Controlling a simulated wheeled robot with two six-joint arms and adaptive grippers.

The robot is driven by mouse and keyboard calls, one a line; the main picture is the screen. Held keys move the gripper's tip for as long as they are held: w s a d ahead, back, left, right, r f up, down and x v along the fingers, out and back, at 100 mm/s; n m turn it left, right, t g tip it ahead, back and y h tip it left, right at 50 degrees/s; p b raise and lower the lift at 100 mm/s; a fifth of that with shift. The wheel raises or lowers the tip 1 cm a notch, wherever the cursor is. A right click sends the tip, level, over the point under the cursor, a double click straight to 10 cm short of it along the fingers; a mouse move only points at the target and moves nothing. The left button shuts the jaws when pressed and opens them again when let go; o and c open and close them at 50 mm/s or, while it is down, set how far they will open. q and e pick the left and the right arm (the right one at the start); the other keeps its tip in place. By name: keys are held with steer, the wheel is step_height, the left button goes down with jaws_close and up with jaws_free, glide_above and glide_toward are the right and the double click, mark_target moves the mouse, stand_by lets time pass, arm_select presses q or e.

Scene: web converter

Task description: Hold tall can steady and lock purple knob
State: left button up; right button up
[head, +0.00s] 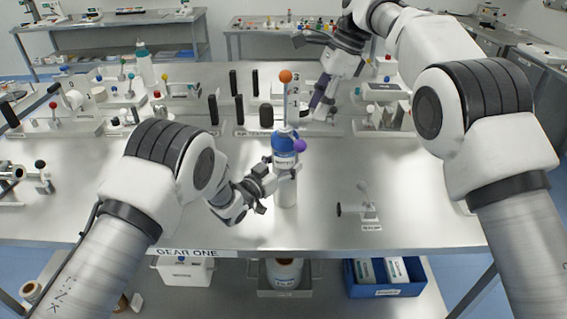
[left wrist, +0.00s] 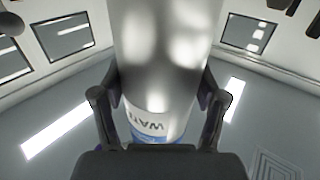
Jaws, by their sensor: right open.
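The tall can (head: 285,192) stands upright on the metal table near the middle, with a blue upper part and a thin stem topped by an orange ball (head: 285,76). The purple knob (head: 299,145) sticks out at the right of its upper part. My left gripper (head: 279,182) is at the can from the left. In the left wrist view its fingers (left wrist: 160,108) lie along both sides of the can (left wrist: 165,45) and seem to touch it. My right gripper (head: 311,76) is open, above and to the right of the can, apart from the knob. A dark purple bar shows beside it.
A small fixture with a lever (head: 365,210) stands right of the can. Behind are several black upright posts (head: 237,82) and small fixtures with coloured knobs. The front table surface is mostly clear. A blue bin (head: 384,288) sits below.

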arm_select(q)
steer(key=c, duration=0.4)
steer(key=shift+s+f+b, duration=0.1)
steer(key=shift+f+b, duration=0.2)
steer(key=shift+b, duration=0.1)
